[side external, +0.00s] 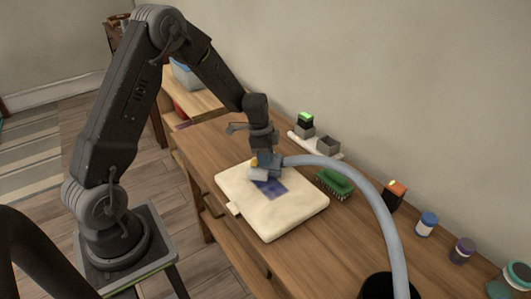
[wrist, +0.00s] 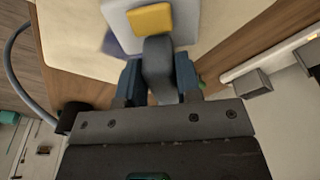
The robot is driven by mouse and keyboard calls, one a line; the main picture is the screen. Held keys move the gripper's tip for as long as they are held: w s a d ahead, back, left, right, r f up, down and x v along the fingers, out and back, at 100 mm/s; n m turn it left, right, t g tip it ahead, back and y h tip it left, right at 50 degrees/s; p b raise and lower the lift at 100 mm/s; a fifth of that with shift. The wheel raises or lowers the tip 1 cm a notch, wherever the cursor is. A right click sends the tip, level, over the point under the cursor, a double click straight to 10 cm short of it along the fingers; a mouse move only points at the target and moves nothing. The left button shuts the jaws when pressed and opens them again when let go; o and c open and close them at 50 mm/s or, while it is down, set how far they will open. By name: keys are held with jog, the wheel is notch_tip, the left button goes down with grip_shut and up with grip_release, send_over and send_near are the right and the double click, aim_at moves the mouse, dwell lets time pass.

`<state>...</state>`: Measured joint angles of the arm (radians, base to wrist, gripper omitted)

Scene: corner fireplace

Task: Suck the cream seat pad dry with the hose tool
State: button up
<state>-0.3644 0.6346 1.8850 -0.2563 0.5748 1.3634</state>
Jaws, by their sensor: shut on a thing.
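The cream seat pad (side external: 285,218) lies flat on the wooden bench, with a dark blue patch (side external: 272,189) on its top. It also shows in the wrist view (wrist: 70,42). My gripper (side external: 262,157) is over the pad's far part, pointing down. It is shut on the grey handle of the hose tool (wrist: 158,65), whose pale head with a yellow part sits at the blue patch. I cannot tell whether the head touches the pad. The grey hose (side external: 360,178) arches from the tool to the right.
A green brush (side external: 334,183) lies right of the pad. A white strip (side external: 316,146) with small blocks runs along the wall. An orange-topped dark box (side external: 394,195) and several jars, one blue-lidded (side external: 427,223), stand further right. A black round thing (side external: 388,287) is at the front.

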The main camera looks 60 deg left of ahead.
jog(key=shift+f, duration=0.95)
jog(key=shift+c, duration=0.3)
jog(key=shift+d, duration=5.55)
jog(key=shift+a, duration=5.55)
